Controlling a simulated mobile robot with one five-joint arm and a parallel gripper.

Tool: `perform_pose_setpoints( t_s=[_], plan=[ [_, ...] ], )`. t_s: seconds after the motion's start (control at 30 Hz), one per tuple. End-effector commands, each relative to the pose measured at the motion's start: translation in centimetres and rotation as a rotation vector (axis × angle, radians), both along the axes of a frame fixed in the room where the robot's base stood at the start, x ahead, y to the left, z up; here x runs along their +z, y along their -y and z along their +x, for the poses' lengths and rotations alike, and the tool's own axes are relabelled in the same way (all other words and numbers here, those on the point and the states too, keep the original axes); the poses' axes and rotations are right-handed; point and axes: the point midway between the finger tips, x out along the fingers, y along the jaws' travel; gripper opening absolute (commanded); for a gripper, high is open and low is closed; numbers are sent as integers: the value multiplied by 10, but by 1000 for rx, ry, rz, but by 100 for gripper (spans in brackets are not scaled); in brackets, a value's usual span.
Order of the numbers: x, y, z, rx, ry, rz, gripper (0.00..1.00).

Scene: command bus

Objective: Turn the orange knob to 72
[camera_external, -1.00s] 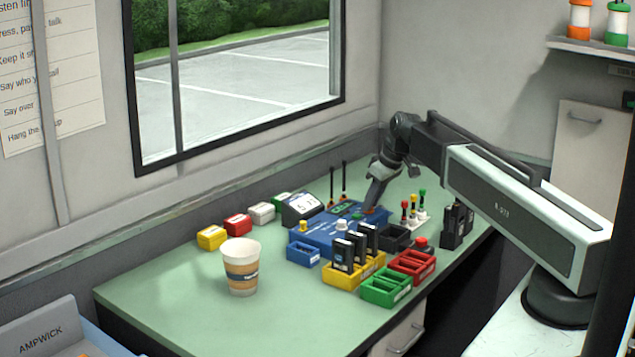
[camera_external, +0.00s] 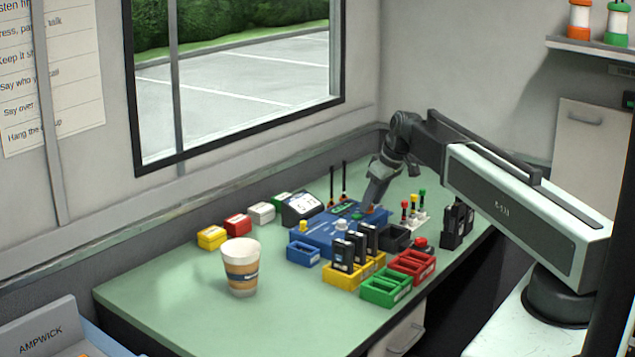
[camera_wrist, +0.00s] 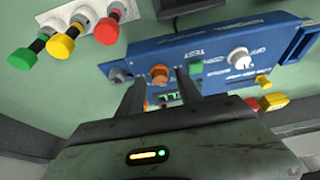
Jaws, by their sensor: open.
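The orange knob (camera_wrist: 160,75) sits on the face of the blue console (camera_wrist: 225,50) in the wrist view. The blue console (camera_external: 325,234) also shows in the external view, on the green counter. My gripper (camera_wrist: 170,84) is open, with its two dark fingers reaching toward the orange knob, one on either side. I cannot tell whether the fingers touch it. In the external view my gripper (camera_external: 371,203) points down at the right rear part of the console.
Levers with coloured knobs (camera_external: 413,210) stand right of the console. Yellow (camera_external: 372,274), red and green trays and a paper cup (camera_external: 241,268) are in front. The counter's left part is clear.

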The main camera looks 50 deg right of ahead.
Motion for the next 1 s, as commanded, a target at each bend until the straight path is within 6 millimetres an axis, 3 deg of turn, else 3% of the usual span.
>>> perform_pose_setpoints(
  t_s=[0.4,1.0],
  plan=[
    [68,0,-26,-1,-1,0,42],
    [69,-5,-25,9,0,1,42]
  ],
)
